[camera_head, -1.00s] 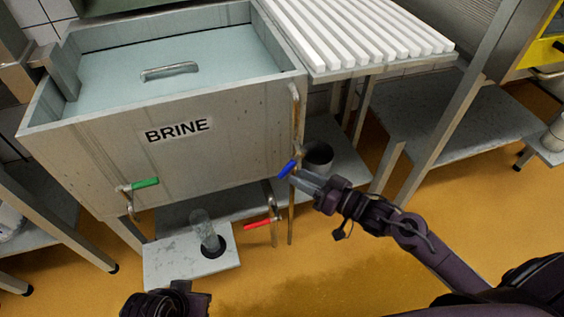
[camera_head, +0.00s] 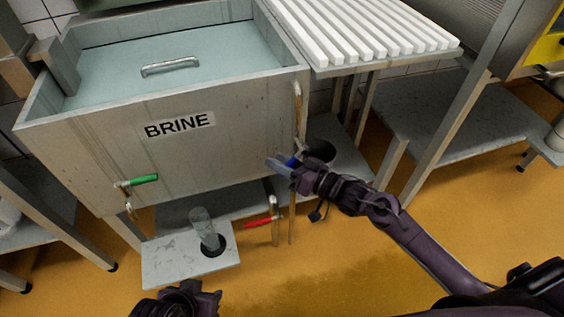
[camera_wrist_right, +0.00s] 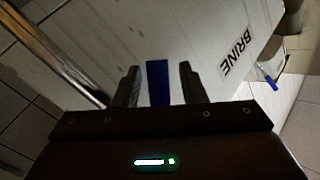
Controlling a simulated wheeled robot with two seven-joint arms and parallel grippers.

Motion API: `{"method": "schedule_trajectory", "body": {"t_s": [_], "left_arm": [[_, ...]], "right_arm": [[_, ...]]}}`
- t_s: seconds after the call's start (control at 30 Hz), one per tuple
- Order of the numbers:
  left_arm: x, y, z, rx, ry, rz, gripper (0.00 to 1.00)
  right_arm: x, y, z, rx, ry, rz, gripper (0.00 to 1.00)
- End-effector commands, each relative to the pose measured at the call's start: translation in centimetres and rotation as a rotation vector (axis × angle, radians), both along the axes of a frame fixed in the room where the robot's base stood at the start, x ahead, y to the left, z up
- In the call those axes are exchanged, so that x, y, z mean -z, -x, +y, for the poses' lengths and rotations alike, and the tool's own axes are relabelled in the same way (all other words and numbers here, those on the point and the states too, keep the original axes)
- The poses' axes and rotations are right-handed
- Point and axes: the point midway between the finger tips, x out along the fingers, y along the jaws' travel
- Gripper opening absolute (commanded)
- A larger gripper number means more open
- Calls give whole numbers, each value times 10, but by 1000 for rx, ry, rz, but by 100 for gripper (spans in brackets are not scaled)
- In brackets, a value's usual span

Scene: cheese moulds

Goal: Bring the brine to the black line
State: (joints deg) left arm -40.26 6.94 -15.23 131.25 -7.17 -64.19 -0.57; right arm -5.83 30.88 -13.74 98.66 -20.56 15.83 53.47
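The steel brine tank (camera_head: 100,150) stands at the left, filled with pale blue liquid (camera_head: 120,70). On its front are a green-handled valve (camera_head: 140,181), a blue handle (camera_head: 292,160) at the lower right, and a red handle (camera_head: 259,222) below. My right gripper (camera_head: 279,165) is at the blue handle. In the right wrist view the handle (camera_wrist_right: 158,83) stands between the open fingers (camera_wrist_right: 158,85), with a gap on each side. My left gripper (camera_head: 190,297) is low in the picture; its opening is unclear. I cannot make out a black line.
A clear glass cylinder (camera_head: 204,229) stands in a hole of a low grey shelf (camera_head: 165,265) under the tank. A white slatted rack (camera_head: 360,35) is right of the tank. The yellow floor in front is clear.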

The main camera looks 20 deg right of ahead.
Motion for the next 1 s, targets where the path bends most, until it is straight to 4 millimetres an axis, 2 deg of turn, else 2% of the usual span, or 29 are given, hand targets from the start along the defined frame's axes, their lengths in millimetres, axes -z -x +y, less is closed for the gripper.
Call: {"method": "schedule_trajectory", "body": {"t_s": [0.07, 0.3, 0.37, 0.77, 1.0], "left_arm": [[0, 0, 0, 0, 0, 0, 36], [0, 0, 0, 0, 0, 1, 36], [0, 0, 0, 0, 0, 1, 36], [-1, 1, 1, -2, -3, 7, 36], [-4, 5, 9, -13, -25, 42, 36]], "right_arm": [[0, 0, 0, 0, 0, 0, 38], [0, 0, 0, 0, 0, 0, 6], [0, 0, 0, 0, 0, 0, 0], [-2, 0, 1, 0, -19, 0, 0], [-8, 0, 5, 2, -124, 4, 0]]}}
